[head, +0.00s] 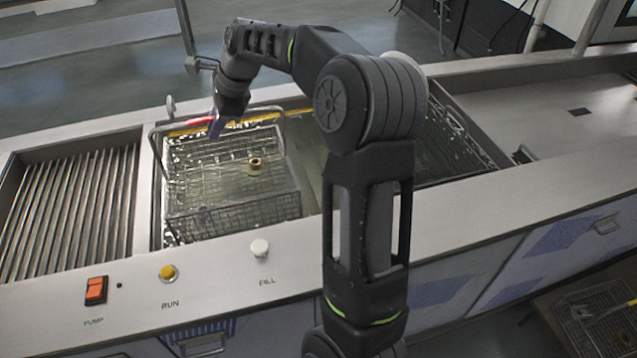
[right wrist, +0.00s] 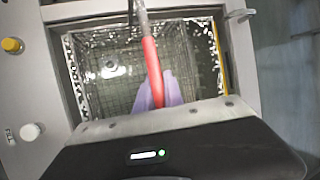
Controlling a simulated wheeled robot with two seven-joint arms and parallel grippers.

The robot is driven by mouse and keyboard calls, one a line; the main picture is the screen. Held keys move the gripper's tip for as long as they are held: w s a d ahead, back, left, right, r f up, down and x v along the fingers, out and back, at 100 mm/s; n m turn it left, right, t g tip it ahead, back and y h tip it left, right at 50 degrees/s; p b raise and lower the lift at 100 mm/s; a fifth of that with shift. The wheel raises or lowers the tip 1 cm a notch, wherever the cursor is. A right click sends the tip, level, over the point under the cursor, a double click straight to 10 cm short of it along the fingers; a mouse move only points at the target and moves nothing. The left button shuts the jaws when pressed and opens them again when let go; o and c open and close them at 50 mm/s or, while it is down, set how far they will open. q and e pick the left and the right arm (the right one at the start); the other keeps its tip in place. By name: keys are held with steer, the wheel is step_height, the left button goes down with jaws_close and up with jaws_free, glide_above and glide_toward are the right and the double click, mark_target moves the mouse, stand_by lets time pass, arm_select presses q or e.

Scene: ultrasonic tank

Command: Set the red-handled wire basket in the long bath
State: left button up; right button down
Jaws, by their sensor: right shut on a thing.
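The wire basket (head: 232,208) sits within the left part of the long bath (head: 157,215), with speckled liquid around its sides. Its bare wire bail rises at the left, and its red handle (head: 198,122) is at the back left. My right gripper (head: 214,124) is shut on the red handle, its lavender fingers on either side of it. In the right wrist view the red handle (right wrist: 152,70) runs up between the fingers, with the basket (right wrist: 110,85) below. I cannot tell whether the basket rests on the bath floor. My left gripper is not in view.
A small brass-coloured ring (head: 255,163) lies in the basket. A ribbed drainer (head: 75,205) is at left. The front panel has an orange pump switch (head: 96,290), yellow RUN button (head: 168,272) and white FILL knob (head: 260,248). My right arm hides the bath's middle.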

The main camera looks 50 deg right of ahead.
steer(key=shift+r, duration=0.1)
steer(key=shift+f, duration=2.45)
steer(key=shift+f, duration=2.5)
steer(key=c, duration=1.5)
jaws_free()
steer(key=shift+f, duration=0.1)
steer(key=shift+o, duration=0.2)
steer(key=shift+s, duration=0.1)
steer(key=v, duration=1.2)
